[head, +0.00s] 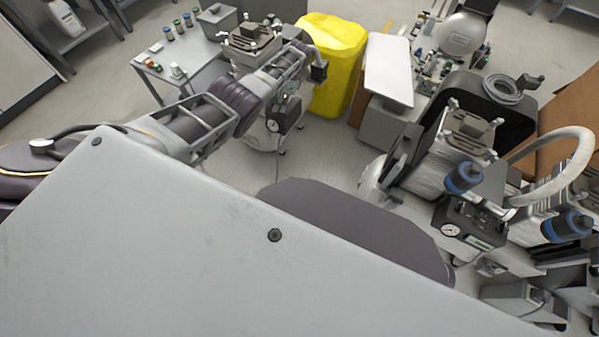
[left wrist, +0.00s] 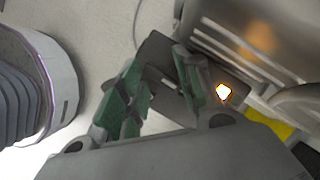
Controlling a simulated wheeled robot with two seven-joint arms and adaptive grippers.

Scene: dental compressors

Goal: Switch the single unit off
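The single unit (head: 258,136) is a small light-coloured compressor at the upper middle of the head view, partly hidden behind my left arm. A round gauge (head: 273,126) and a dark control box (head: 290,108) show on its side. A small yellowish light shows there. In the left wrist view the dark box (left wrist: 160,85) lies between and beyond the green-padded fingers of my left gripper (left wrist: 160,62), which are apart. An orange-lit spot (left wrist: 223,92) glows right of the right finger. I cannot tell whether a finger touches the box. My right gripper is not in view.
A larger compressor (head: 455,150) with blue-and-black filters and a pale hose stands at the right. A yellow bin (head: 332,50) stands behind the single unit. A small table (head: 180,55) with bottles is at the upper left. Bare floor shows around the unit.

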